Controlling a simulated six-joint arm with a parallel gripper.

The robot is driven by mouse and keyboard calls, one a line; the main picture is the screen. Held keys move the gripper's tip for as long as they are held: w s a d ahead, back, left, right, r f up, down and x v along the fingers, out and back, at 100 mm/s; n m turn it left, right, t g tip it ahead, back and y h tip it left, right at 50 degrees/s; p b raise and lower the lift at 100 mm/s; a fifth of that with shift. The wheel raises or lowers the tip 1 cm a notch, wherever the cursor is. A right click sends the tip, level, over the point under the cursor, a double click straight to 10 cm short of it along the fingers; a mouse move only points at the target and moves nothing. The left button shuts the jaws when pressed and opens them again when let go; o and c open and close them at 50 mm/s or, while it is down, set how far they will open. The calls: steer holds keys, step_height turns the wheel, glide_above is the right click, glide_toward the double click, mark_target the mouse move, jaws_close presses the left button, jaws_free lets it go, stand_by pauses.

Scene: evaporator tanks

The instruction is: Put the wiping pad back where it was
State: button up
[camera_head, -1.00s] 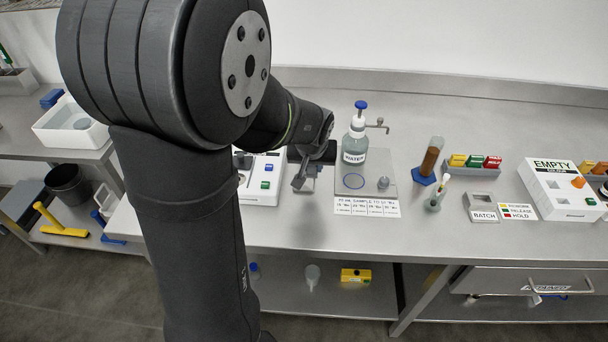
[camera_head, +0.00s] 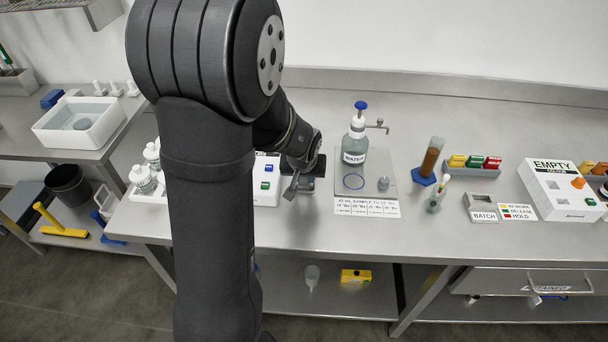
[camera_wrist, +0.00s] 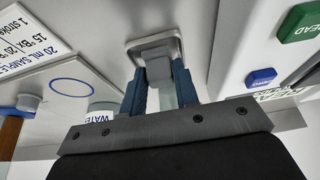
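My gripper (camera_wrist: 160,92) points at the bench, with its two blue fingers on either side of a small grey block with a wider square, rounded plate, apparently the wiping pad (camera_wrist: 153,46). The fingers look closed against the block's sides. In the head view my gripper (camera_head: 292,188) is beside the white instrument with green and blue buttons (camera_head: 267,180), left of the steel plate (camera_head: 378,160). The pad is small and hard to make out there. Whether it touches the bench cannot be told.
A water bottle (camera_head: 354,145) stands on the steel plate, which bears a blue ring, with a label card (camera_head: 367,208) in front. A brown-filled cylinder (camera_head: 430,160) stands further right. White bottles (camera_head: 143,178) stand left of my arm.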

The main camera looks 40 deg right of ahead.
steer(key=o, duration=0.3)
steer(key=shift+r, duration=0.15)
steer(key=shift+r, duration=0.3)
steer(key=v, duration=1.1)
steer(key=shift+s+a+r, duration=0.15)
steer(key=shift+r, duration=0.05)
steer(key=x, duration=1.2)
steer(key=shift+f, duration=0.2)
steer(key=shift+r, duration=0.1)
steer(key=shift+r, duration=0.1)
